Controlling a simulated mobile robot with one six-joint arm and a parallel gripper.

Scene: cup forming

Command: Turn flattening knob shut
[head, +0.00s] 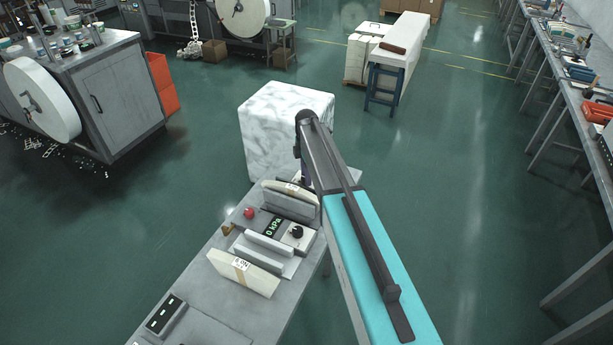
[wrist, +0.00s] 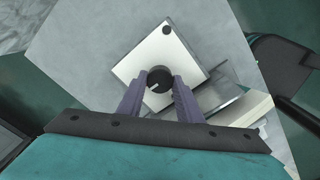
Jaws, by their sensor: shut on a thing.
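A round black knob (wrist: 160,77) with a short pale mark sits on a square white plate (wrist: 145,58) in the wrist view. The fingers of my gripper (wrist: 159,88) are closed around its sides from below in the picture. A small black round spot (wrist: 167,30) is near the plate's upper corner. In the head view my gripper (head: 305,176) is at the far end of the grey bench (head: 200,275), and my arm hides most of the gripped knob. Another black knob (head: 297,232) stands free beside a green "0 kPa" display (head: 274,227).
Blank stacks (head: 243,272) and (head: 290,189) stand by upright metal plates on the bench. A red button (head: 249,212) is left of the display. A white marble-patterned block (head: 285,115) stands just beyond the bench. Green floor is open to the right.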

